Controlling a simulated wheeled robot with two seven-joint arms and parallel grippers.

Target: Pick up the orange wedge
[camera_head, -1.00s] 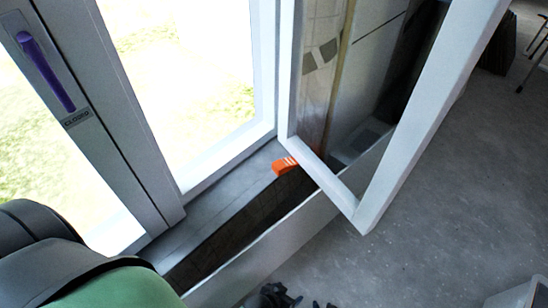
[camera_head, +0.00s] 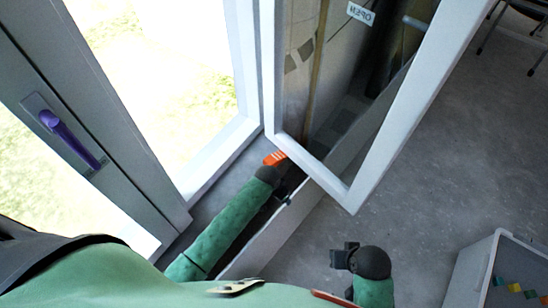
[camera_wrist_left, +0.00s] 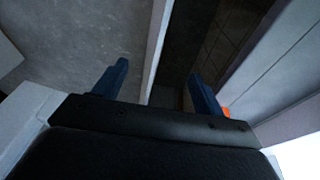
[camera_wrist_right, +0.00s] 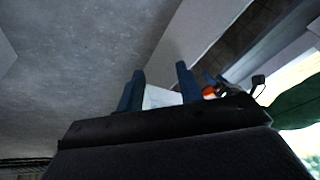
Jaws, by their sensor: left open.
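The orange wedge (camera_head: 274,158) sits on the grey window sill, at the lower corner of the open window sash. My left gripper (camera_head: 286,192) is just in front of it, over the dark gap beside the sill. In the left wrist view its two fingers (camera_wrist_left: 158,70) are apart with nothing between them. The wedge (camera_wrist_left: 226,112) shows there just outside the right finger, partly hidden. My right gripper (camera_head: 338,258) is over the floor to the right, with fingers (camera_wrist_right: 160,69) apart and empty. The wedge (camera_wrist_right: 209,92) also shows in the right wrist view.
The white-framed open sash (camera_head: 345,190) hangs above and right of the wedge. A white panel (camera_head: 275,240) runs along the gap in front of the sill. A purple handle (camera_head: 70,138) is on the left window frame. A white bin (camera_head: 470,270) with coloured blocks stands at lower right.

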